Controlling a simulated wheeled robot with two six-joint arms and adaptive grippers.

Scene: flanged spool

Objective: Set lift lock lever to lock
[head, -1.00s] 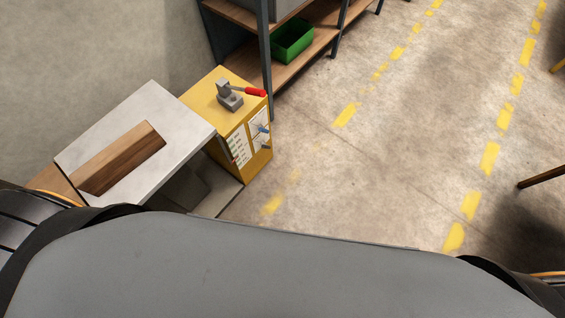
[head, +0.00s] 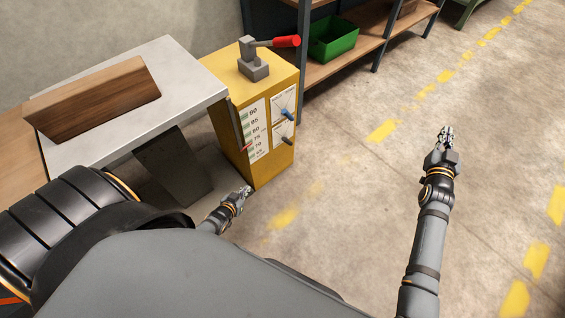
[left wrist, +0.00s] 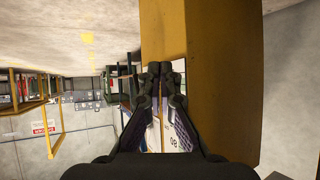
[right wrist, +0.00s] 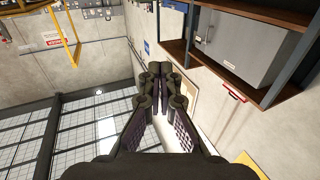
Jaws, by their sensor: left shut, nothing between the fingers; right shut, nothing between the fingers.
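A yellow cabinet (head: 225,120) stands beside the table. Its front panel carries a number scale (head: 254,130) with a red pointer (head: 246,147), a blue-tipped lever (head: 287,115) and a darker small lever (head: 284,140). A grey bracket with a red-handled lever (head: 286,41) sits on top. I cannot read which is the lift lock lever. My left gripper (head: 245,191) is shut and empty, low in front of the cabinet; the left wrist view shows its fingers (left wrist: 160,68) before the yellow side (left wrist: 222,80). My right gripper (head: 446,132) is shut and empty over open floor, away from the cabinet.
A pale table (head: 190,72) with a wooden board (head: 95,100) stands left of the cabinet. A shelf rack with a green bin (head: 334,38) stands behind it at right. Floor with yellow dashes (head: 383,130) is clear to the right.

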